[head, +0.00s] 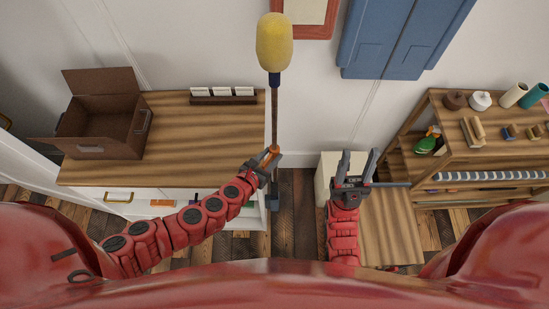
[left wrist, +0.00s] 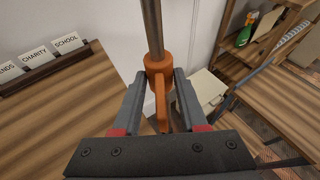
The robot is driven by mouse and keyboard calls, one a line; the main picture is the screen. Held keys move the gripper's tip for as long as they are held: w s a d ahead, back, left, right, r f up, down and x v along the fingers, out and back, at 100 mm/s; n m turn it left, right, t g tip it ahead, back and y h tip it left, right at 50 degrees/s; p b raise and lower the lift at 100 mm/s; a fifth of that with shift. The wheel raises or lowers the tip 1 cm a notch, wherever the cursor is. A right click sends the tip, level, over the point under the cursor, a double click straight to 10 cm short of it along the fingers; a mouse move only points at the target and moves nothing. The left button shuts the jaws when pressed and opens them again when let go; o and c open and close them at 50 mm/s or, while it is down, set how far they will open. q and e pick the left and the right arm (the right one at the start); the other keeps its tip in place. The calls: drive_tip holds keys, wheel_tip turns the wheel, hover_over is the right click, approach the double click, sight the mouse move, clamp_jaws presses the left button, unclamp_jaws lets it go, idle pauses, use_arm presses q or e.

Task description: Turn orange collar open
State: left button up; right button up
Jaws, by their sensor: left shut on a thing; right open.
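A pole (head: 275,108) with a yellow fuzzy head (head: 274,42) stands beside the right end of the wooden-topped cabinet, its dark foot (head: 272,201) low down. The orange collar (head: 270,152) sits on the pole. My left gripper (head: 266,162) is shut on the collar. In the left wrist view the orange collar (left wrist: 158,68) has a flat tab hanging down between the two fingers (left wrist: 160,100). The collar's far side is hidden. My right gripper (head: 358,163) is open and empty, to the right of the pole and apart from it.
The cabinet top (head: 190,125) holds an open brown box (head: 104,118) and a rack of labelled cards (head: 222,96). A shelf unit (head: 480,162) with bottles and brushes stands at right. A blue wall cabinet (head: 402,35) hangs above. A wooden surface (head: 390,225) lies below my right gripper.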

use_arm(q)
drive_tip(key=shift+w+a+m+h, duration=0.1)
drive_tip(key=shift+m+h, duration=0.2)
drive_tip(key=shift+w+f+m+g+h+b, duration=0.1)
drive_tip(key=shift+m+g+h+b, duration=0.5)
drive_tip(key=shift+b, duration=0.15)
drive_tip(key=shift+a+m+g, duration=0.1)
drive_tip(key=shift+m+g, duration=0.2)
drive_tip(key=shift+m, duration=0.1)
drive_tip(key=shift+h, duration=0.3)
drive_tip(key=shift+b, duration=0.3)
